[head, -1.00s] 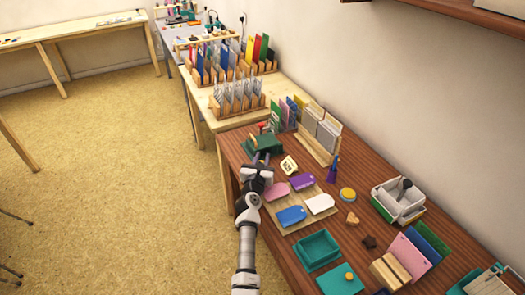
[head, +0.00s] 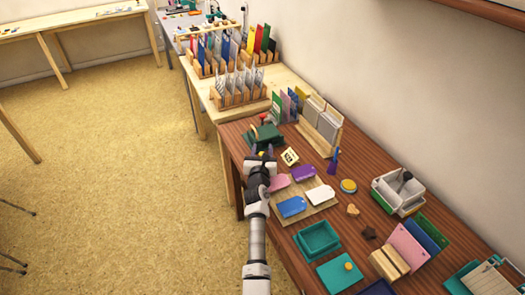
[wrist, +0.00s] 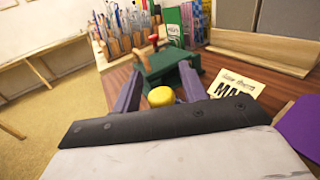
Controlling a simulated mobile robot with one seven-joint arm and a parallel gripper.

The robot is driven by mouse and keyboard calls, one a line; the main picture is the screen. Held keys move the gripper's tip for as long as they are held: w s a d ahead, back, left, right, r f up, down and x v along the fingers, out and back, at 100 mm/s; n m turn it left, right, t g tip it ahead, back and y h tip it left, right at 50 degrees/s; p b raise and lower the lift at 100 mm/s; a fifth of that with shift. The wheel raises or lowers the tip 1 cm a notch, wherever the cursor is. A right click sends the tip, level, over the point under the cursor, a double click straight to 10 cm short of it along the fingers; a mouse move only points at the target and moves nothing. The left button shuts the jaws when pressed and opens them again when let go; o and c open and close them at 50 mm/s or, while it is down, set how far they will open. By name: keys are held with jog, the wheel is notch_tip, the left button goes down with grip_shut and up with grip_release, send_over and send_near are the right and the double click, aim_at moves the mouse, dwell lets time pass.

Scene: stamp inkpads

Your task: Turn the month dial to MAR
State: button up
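A dark green stamping device (head: 266,132) with a red-topped handle stands at the far left part of the brown table. It also shows in the wrist view (wrist: 165,67). A round yellow knob (wrist: 161,96) is at its near side; I cannot read any month on it. My gripper (head: 262,154) is at the device's near side. In the wrist view, its purple fingers (wrist: 160,85) stand apart on either side of the yellow knob, with gaps visible. A pale card (wrist: 235,88) with large letters, partly hidden and apparently starting "MA", lies to the right.
A board (head: 318,211) with several coloured tags lies nearer on the table. A wooden rack (head: 318,139) stands against the wall behind. A dark blue stamp (head: 333,162) and teal trays (head: 318,238) are to the right and front.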

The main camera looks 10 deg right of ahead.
jog(key=v, duration=1.4)
dwell(0.4)
